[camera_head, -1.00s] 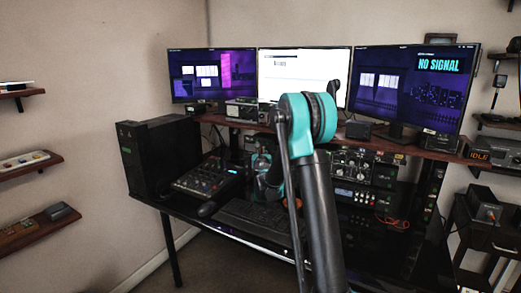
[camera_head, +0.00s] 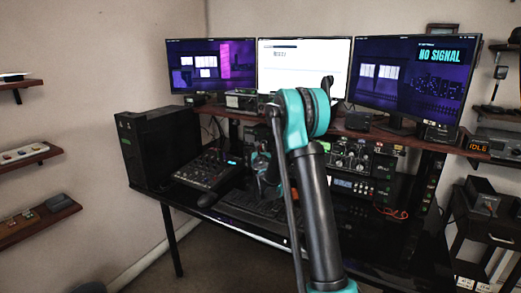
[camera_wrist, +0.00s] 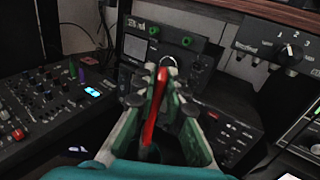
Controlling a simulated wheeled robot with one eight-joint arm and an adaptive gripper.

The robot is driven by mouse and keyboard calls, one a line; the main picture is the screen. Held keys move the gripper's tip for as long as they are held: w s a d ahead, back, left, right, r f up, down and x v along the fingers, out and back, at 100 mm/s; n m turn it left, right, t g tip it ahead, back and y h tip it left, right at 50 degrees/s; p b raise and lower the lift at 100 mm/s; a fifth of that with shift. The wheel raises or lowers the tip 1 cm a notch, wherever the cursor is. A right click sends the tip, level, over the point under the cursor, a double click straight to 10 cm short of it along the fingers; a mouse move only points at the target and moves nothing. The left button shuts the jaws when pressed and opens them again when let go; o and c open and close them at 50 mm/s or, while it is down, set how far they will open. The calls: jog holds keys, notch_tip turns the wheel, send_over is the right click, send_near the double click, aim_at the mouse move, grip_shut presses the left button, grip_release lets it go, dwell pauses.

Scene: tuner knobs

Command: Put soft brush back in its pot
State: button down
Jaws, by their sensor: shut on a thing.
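In the wrist view my gripper (camera_wrist: 162,88) is shut on a slim red stick with a dark lower end, which I take to be the soft brush (camera_wrist: 161,85). It stands roughly upright between the green-sided fingers. I cannot make out its bristles. In the head view the gripper is largely hidden behind my own arm, above the desk by the keyboard. I cannot pick out the pot in either view.
A mixer (camera_wrist: 45,105) lies left of the gripper in the wrist view. A device with green knobs (camera_wrist: 160,45) stands behind it, and a panel with a numbered dial (camera_wrist: 287,55) is at upper right. The keyboard (camera_head: 255,207) and rack units (camera_head: 352,168) crowd the desk.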

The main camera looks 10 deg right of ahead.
jog(key=c, duration=1.5)
grip_release()
jog(key=s+a, duration=0.1)
jog(key=s, duration=1)
jog(key=shift+s, duration=0.4)
jog(key=shift+f, duration=0.1)
